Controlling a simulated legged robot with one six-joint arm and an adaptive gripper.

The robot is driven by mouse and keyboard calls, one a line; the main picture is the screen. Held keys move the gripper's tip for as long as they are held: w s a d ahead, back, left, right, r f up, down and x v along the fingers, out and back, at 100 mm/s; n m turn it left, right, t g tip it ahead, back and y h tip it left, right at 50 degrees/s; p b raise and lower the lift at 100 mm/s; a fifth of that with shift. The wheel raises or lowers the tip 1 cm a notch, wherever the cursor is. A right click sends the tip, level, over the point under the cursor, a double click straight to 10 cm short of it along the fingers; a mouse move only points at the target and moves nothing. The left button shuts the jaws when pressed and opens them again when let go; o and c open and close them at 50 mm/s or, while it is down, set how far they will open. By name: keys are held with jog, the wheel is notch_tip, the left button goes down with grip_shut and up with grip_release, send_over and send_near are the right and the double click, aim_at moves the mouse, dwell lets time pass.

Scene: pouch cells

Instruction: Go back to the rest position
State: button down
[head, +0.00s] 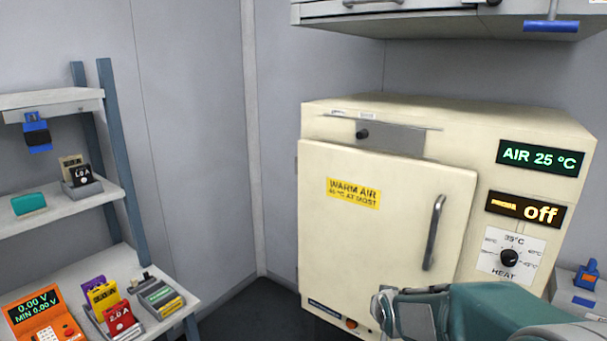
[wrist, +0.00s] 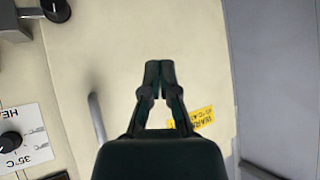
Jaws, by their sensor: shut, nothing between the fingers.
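My gripper (head: 383,312) shows at the bottom right of the head view, in front of the lower part of a cream warm-air cabinet (head: 480,125). In the wrist view my gripper (wrist: 159,66) is shut, its fingertips together with nothing between them. The cabinet's door (wrist: 100,45) fills most of the wrist view behind the fingers. The door is closed, with a grey handle (head: 434,232) and a yellow label (head: 353,193). I cannot tell how far the fingertips are from the door.
The cabinet's displays read "AIR 25 °C" (head: 541,158) and "off" (head: 526,210), above a heat knob (head: 509,258). At left, a shelf rack (head: 125,165) holds a teal pouch (head: 29,204), an orange meter (head: 45,317) and several coloured cards. A wall cupboard (head: 430,25) hangs above. Open floor (head: 265,310) shows between rack and cabinet.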

jog(key=s+r+n+g, duration=0.1)
jog(key=s+r, duration=0.3)
jog(key=s, duration=1)
jog(key=s+a+r+n+g, duration=0.1)
jog(key=s+r+g, duration=0.2)
jog(key=s, duration=1.1)
jog(key=shift+s+r, duration=0.25)
jog(key=shift+r, duration=0.35)
